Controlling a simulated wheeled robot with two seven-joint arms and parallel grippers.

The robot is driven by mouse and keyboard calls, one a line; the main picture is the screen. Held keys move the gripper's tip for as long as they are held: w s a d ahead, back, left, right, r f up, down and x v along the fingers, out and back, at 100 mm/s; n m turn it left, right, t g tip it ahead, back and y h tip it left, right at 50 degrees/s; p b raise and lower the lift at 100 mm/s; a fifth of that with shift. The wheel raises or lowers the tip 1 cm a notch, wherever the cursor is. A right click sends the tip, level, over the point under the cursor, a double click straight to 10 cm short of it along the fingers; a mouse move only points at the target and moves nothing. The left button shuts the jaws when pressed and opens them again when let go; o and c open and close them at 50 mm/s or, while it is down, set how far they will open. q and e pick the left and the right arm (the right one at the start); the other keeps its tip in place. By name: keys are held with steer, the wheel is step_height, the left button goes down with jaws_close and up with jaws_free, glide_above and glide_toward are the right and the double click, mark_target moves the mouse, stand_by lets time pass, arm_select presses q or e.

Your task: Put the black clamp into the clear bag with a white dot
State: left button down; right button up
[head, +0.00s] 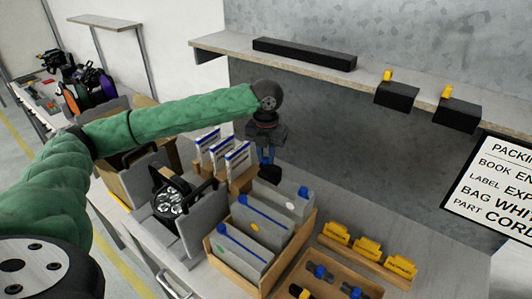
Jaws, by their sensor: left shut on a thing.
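My left gripper (267,157) reaches in from the left, points down and is shut on the black clamp (270,174). The clamp hangs just above the back of the wooden crate; its lower side is close to the bags, and I cannot tell whether it touches anything. The clear bag with a white dot (298,196) stands at the back right of the crate, below and right of the clamp. My right gripper is not in view.
White-and-blue booklets (237,160) stand behind the crate, left of the gripper. A black par can (172,201) sits in a grey holder at left. A shelf (220,42) runs above.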

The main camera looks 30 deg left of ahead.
mark_target(266, 164)
arm_select(q)
steer(key=shift+f, duration=1.4)
steer(key=shift+f+b, duration=0.45)
steer(key=shift+f, duration=0.6)
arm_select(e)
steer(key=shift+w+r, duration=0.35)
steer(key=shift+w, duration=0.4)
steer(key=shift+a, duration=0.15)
arm_select(q)
steer(key=c, duration=1.4)
jaws_free()
steer(key=shift+o, duration=1.1)
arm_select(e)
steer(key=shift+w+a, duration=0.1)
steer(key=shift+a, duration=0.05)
